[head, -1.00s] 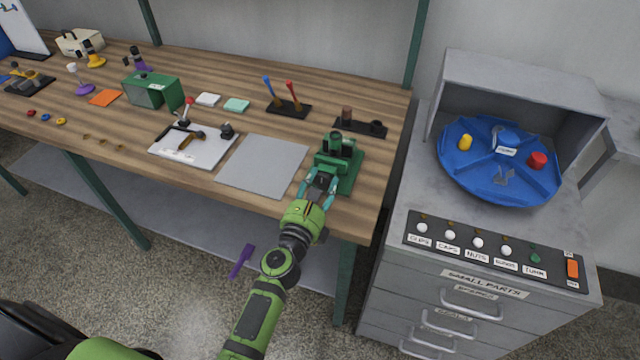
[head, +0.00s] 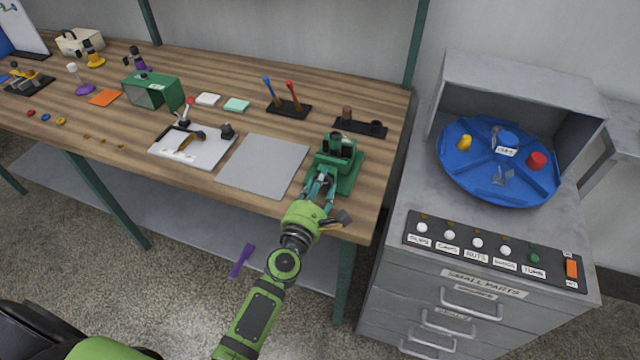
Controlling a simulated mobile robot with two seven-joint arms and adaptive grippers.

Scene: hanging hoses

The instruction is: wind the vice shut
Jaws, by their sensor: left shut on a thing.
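The green vice (head: 347,172) stands on the right front part of the wooden bench, with dark round parts on top. My left gripper (head: 320,187) reaches it from the front, its teal fingers at the vice's near side. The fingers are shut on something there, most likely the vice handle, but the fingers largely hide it. I cannot make out how wide the vice jaws are. My right gripper is not in view.
A grey mat (head: 263,165) lies left of the vice. A black holder (head: 360,128) stands behind it. Red and blue levers (head: 288,107) rise further back. A grey cabinet (head: 470,290) with a blue carousel (head: 497,180) stands right, across a gap.

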